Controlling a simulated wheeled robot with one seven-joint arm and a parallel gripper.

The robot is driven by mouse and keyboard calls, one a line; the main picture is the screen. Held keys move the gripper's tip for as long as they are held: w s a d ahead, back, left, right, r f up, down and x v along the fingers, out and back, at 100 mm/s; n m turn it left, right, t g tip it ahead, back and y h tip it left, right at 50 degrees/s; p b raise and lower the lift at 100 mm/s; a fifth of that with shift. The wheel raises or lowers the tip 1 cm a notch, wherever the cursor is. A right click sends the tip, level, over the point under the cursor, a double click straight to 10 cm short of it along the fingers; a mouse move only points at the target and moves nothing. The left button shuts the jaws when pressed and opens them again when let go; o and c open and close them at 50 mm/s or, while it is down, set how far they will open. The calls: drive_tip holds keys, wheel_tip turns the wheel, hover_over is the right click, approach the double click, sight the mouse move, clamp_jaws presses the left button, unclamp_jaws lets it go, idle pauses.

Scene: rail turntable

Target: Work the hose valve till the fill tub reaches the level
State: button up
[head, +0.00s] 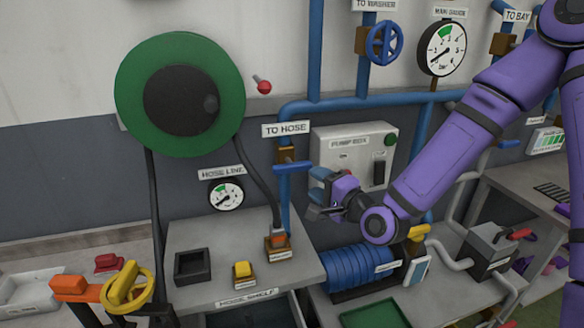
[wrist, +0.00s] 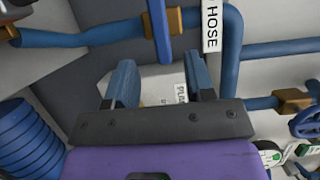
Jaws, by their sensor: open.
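The hose valve has a blue lever (head: 291,168) lying level across a brass body (head: 286,154) under the TO HOSE label (head: 286,129). My gripper (head: 314,196) is open and empty, just below and right of the lever in the head view. In the wrist view the blue lever (wrist: 158,32) shows between and beyond the two blue fingers of my gripper (wrist: 161,78); I see no contact. The HOSE LINE gauge (head: 226,194) hangs left of the valve. I cannot make out the fill tub or its level.
A green hose reel (head: 180,95) hangs on the wall. A pump box (head: 352,150) stands behind my gripper. The hose shelf (head: 205,284) holds a black tray (head: 192,266) and small yellow and orange fittings. A blue pipe (head: 400,98) runs along the wall.

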sight(296, 170)
drive_tip(key=x, duration=0.9)
drive_tip(key=shift+w+a, duration=0.15)
drive_tip(key=shift+w, duration=0.1)
drive_tip(key=shift+c, duration=0.2)
